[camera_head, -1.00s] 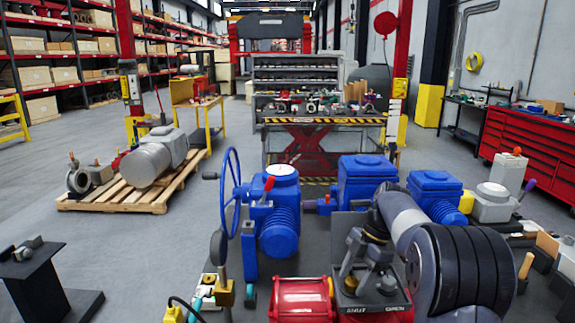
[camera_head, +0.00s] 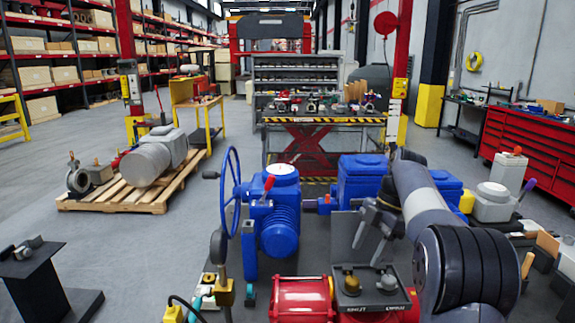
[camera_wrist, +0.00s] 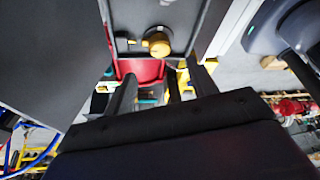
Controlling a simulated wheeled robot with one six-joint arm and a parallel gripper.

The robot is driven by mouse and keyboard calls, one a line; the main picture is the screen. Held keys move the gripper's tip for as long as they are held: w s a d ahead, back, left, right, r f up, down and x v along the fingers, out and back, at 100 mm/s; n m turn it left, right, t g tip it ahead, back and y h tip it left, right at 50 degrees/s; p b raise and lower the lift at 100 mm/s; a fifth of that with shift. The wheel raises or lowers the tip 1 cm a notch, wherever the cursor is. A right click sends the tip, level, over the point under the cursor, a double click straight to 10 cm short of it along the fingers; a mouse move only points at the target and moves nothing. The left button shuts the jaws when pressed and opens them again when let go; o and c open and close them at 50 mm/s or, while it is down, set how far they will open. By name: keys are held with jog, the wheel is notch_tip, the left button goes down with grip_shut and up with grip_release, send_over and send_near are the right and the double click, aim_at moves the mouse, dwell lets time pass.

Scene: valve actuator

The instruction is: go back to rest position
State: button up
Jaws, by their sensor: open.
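My gripper (camera_head: 370,246) hangs open and empty in the camera_head view, above and apart from the dark control box (camera_head: 370,301) on the red actuator (camera_head: 301,296).
A blue valve unit (camera_head: 279,225) with a blue handwheel (camera_head: 230,190) stands left of my arm. More blue housings (camera_head: 362,180) are behind it. A lift table (camera_head: 322,121) stands farther back. A pallet (camera_head: 128,195) holds a grey motor. Open floor lies at left.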

aim_at(353, 280)
jog(key=x, duration=0.8)
jog(key=shift+s, duration=0.1)
jog(key=m+t+b, duration=0.1)
jog(key=m, duration=0.1)
jog(key=m+t+b, duration=0.1)
jog(key=m, duration=0.2)
jog(key=shift+s+m+y, duration=0.1)
jog(key=shift+m+y, duration=0.2)
jog(key=m+t, duration=0.1)
jog(key=m, duration=0.2)
jog(key=m+t+h, duration=0.1)
jog(key=m, duration=0.2)
jog(key=shift+s+a+b, duration=0.1)
jog(key=shift+s+b, duration=0.05)
jog(key=shift+b, duration=0.15)
jog(key=v, duration=0.7)
jog(key=shift+r, duration=0.2)
jog(key=shift+s, duration=0.15)
